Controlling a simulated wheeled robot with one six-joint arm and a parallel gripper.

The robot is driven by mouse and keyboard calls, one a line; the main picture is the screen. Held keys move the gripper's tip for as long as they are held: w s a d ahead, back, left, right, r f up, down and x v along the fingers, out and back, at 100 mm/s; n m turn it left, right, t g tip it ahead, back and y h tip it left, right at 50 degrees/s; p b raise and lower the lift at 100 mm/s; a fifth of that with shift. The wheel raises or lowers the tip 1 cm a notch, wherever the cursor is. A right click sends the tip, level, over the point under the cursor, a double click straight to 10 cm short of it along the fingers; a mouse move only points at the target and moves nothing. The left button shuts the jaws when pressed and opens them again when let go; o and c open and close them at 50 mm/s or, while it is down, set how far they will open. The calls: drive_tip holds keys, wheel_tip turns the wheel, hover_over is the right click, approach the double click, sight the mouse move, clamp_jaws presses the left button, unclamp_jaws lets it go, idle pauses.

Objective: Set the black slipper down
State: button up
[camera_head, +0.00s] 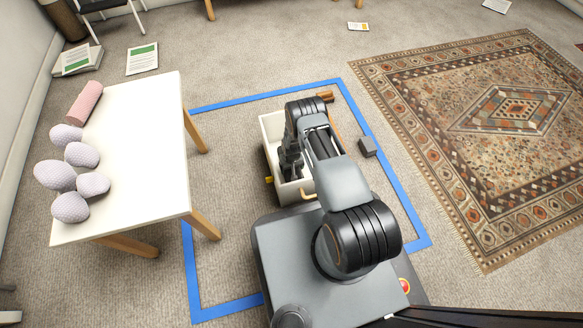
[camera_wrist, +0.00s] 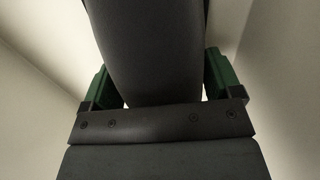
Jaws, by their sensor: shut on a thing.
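The black slipper (camera_wrist: 150,45) fills the middle of the wrist view as a dark, smooth shape between the two green-sided fingers of my gripper (camera_wrist: 160,85). My gripper is shut on it. Pale walls show on both sides of the slipper in the wrist view. In the head view my gripper (camera_head: 290,165) points down into the white box (camera_head: 272,127) on the floor. My arm hides much of the box's inside and right side. I cannot make out the slipper apart from the gripper there, nor whether it touches the box's bottom.
Blue tape (camera_head: 190,270) marks a rectangle on the carpet around the box and my base. A small dark grey block (camera_head: 368,147) lies right of the box. A white table (camera_head: 135,130) with several pale knobbly objects and a pink roll (camera_head: 85,102) stands left. A patterned rug (camera_head: 500,120) lies right.

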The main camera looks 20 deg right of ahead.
drive_tip(key=shift+f, duration=0.15)
drive_tip(key=o, duration=0.9)
